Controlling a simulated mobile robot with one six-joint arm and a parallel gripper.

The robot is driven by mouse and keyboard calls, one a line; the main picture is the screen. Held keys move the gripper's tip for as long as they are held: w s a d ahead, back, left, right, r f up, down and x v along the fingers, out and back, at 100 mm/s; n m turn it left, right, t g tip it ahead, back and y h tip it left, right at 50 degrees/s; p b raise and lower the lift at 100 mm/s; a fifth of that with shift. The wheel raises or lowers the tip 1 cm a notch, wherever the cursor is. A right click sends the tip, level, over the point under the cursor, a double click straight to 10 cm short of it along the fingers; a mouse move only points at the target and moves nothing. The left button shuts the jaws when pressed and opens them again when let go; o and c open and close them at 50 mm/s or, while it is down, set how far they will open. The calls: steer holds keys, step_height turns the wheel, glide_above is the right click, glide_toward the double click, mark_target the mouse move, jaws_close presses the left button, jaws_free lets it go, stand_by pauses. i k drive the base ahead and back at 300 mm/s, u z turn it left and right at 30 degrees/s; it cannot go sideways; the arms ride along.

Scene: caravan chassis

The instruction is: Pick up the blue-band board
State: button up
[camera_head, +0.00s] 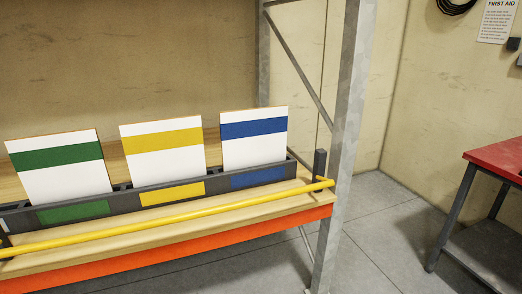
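The blue-band board (254,151) is a white panel with a blue stripe near its top. It stands upright, leaning slightly back, in the right end of a dark grey rack (222,184), with its lower edge hidden behind the rack's front wall. A blue patch marks the rack front below it. The yellow-band board (163,167) and the green-band board (64,181) stand in the same rack to its left, with gaps between the boards. My gripper is not in view.
A yellow rail (170,218) runs along the front of the wooden shelf (230,212), ahead of the rack. A grey metal upright (343,140) stands right of the blue-band board. A red-topped table (498,158) is at right. Grey floor (385,235) lies clear between them.

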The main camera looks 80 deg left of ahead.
mark_target(250, 137)
steer(key=u, duration=0.05)
steer(key=i, duration=1.5)
steer(key=u, duration=0.95)
steer(key=k, duration=0.25)
steer(key=u, duration=2.75)
